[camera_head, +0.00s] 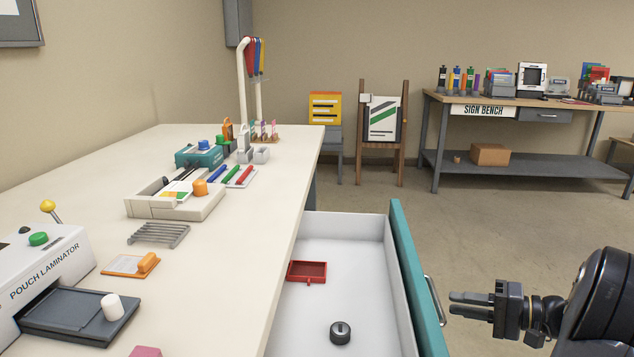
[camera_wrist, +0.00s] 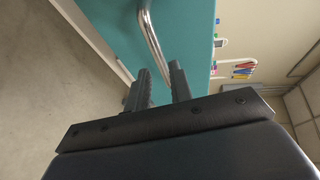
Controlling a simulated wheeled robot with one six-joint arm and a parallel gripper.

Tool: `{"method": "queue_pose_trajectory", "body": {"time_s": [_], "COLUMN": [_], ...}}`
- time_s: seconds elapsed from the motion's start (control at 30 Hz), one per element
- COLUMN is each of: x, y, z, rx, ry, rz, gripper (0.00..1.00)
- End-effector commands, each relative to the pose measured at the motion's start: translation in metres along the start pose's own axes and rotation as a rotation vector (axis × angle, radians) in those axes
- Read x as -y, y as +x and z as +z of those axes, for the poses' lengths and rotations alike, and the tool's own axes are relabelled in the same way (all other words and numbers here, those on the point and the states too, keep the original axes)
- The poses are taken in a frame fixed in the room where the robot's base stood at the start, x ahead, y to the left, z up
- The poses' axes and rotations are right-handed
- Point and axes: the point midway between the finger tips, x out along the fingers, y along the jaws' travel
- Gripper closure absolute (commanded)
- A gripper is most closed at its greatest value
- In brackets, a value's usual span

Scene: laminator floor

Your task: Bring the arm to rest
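My gripper (camera_head: 452,304) is at the lower right of the head view, its two dark fingers pointing left at the open drawer's teal front (camera_head: 414,285). The fingers are apart with nothing between them. My arm reaches in from the right edge of the head view.
The drawer (camera_head: 350,255) is pulled out and holds a red tray (camera_head: 307,271) and a dark round knob-like piece (camera_head: 340,332). The worktop (camera_head: 225,250) carries the pouch laminator (camera_head: 45,270) and several tools. The floor (camera_head: 500,220) beyond the drawer is clear up to the sign bench (camera_head: 480,111).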

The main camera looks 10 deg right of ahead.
Motion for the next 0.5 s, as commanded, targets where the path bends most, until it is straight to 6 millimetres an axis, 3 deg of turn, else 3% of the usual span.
{"method": "queue_pose_trajectory", "body": {"time_s": [0.2,0.5], "x": [-0.001,0.001], "y": [0.039,0.059], "z": [0.001,0.001], "rx": [0.002,-0.001], "ry": [-0.002,0.000], "rz": [-0.001,-0.002], "gripper": [0.79,0.79]}}
